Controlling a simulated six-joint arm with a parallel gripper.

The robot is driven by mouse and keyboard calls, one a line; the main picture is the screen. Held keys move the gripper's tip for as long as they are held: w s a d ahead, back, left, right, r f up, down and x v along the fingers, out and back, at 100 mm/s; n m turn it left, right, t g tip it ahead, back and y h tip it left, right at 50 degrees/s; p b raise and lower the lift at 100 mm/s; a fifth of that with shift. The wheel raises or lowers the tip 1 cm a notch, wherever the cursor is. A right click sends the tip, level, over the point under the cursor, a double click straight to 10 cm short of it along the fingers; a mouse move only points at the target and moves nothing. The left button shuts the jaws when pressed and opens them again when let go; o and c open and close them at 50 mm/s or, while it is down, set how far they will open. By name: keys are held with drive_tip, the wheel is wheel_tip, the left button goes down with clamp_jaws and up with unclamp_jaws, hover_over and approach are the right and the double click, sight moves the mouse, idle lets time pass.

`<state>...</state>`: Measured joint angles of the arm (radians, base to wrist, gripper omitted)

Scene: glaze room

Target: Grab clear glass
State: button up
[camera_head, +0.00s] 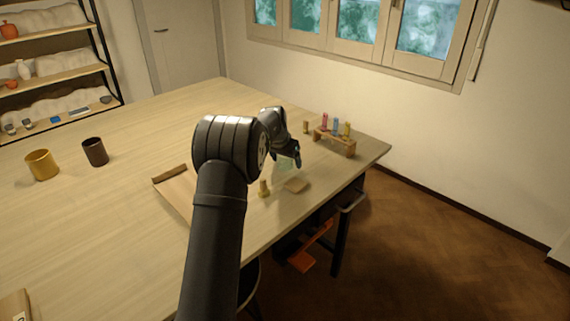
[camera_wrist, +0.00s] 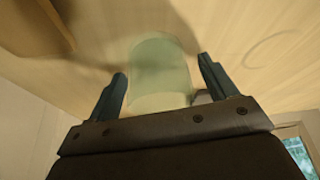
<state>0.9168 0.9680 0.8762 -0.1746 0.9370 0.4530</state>
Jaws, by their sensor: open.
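The clear glass (camera_wrist: 160,70) is a pale greenish, see-through cylinder. In the wrist view it stands between and just beyond the two fingers of my gripper (camera_wrist: 163,80), with a gap visible on each side. The fingers are open and hold nothing. In the head view my gripper (camera_head: 291,158) is low over the right part of the table, and the glass (camera_head: 285,167) shows only faintly below it, partly hidden by the arm.
A wooden rack with coloured tubes (camera_head: 336,143) stands to the right near the table edge.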

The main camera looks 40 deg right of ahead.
drive_tip(key=c, duration=1.2)
drive_tip(key=shift+o, duration=0.2)
